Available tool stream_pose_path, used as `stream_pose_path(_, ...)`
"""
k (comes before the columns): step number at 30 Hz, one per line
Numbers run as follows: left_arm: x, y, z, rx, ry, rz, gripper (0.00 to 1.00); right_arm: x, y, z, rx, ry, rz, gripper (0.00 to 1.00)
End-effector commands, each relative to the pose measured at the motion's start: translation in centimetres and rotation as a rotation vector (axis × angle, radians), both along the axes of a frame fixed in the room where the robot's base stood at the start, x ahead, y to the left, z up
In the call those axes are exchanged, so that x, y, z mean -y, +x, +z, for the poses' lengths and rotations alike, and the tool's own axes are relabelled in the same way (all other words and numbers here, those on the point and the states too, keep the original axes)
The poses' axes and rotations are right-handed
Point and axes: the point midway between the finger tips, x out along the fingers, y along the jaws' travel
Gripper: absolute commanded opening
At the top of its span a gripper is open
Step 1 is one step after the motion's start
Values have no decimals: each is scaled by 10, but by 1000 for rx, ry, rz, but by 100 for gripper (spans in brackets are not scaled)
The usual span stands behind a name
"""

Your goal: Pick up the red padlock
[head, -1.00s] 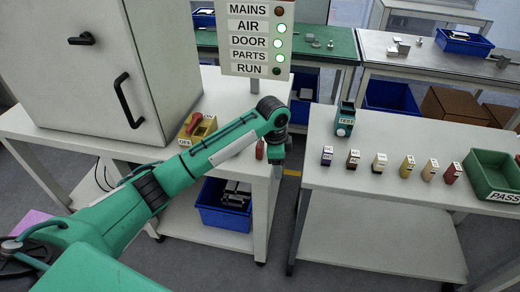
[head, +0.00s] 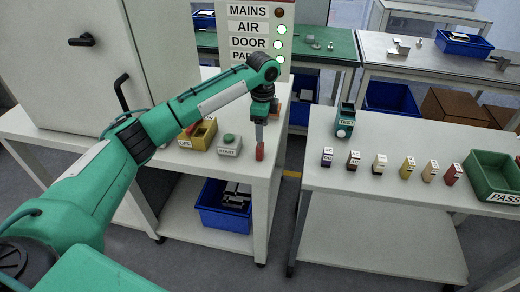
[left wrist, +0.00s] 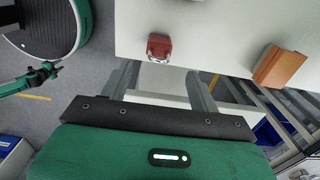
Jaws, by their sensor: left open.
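The red padlock (head: 259,152) is at the front right edge of the white table under the cabinet. In the left wrist view the padlock (left wrist: 159,47) is at the edge of the white surface, between the lines of the two fingers and beyond their tips. My left gripper (head: 261,136) points down just above the padlock in the head view. In the left wrist view its two fingers (left wrist: 160,76) are spread apart with nothing between them. I cannot tell whether they touch the padlock.
An orange-brown block (left wrist: 278,67) lies right of the padlock. A gap separates this table from the right table (head: 400,205).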

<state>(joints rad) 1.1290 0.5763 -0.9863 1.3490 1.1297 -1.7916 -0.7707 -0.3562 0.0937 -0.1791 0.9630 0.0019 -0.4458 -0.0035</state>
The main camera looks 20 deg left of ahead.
Motion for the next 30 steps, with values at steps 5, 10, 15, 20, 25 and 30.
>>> stream_pose_path(5,0,0,-17,0,0,0,62,0,1,0,1,-1,0,36)
stream_pose_path(10,-3,-2,-33,-3,0,1,62,1,3,2,6,-1,0,36)
stream_pose_path(15,-6,-4,-59,-2,1,0,62,1,2,2,7,-1,1,36)
stream_pose_path(20,-6,-4,-70,0,0,-1,62,1,-4,0,-2,-1,1,36)
stream_pose_path(25,-6,-4,-71,1,0,-1,62,-1,-7,-1,-6,1,1,36)
stream_pose_path(30,-6,-4,-71,1,0,-1,36,-1,-9,0,-7,1,1,36)
